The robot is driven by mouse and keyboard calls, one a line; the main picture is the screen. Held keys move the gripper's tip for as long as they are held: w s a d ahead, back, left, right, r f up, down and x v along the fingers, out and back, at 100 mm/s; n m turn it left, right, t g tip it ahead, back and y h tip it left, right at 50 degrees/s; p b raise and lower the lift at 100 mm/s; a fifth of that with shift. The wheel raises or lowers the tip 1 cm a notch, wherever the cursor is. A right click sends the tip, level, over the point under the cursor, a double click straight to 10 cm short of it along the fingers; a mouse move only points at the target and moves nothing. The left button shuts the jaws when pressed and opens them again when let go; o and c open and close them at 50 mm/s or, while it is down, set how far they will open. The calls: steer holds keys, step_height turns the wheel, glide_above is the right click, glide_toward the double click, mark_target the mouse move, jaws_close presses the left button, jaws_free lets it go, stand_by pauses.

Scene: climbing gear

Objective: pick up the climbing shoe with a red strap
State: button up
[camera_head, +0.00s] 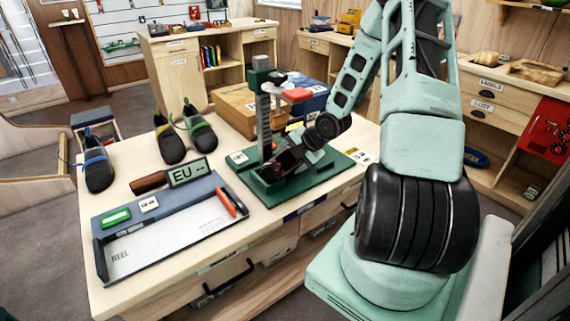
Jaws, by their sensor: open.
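My gripper (290,157) is open, low over the green base (318,181) of an upright stand on the wooden workbench. Dark shapes with a little red show around its fingers; I cannot tell which are fingers and whether a shoe is among them. I cannot make out a red strap on these shoes.
The stand's grey post (265,120) rises close left of my gripper. A cardboard box (236,109) is behind it. A blue-and-white tray (165,236) with a red-orange tool (226,202) and an EU sign (187,173) occupy the front left. Bare wood lies between the tray and the base.

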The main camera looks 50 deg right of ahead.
steer(key=shift+w+f, duration=0.45)
steer(key=shift+f, duration=0.1)
steer(key=c, duration=0.8)
steer(key=shift+c, duration=0.5)
steer(key=shift+r, duration=0.1)
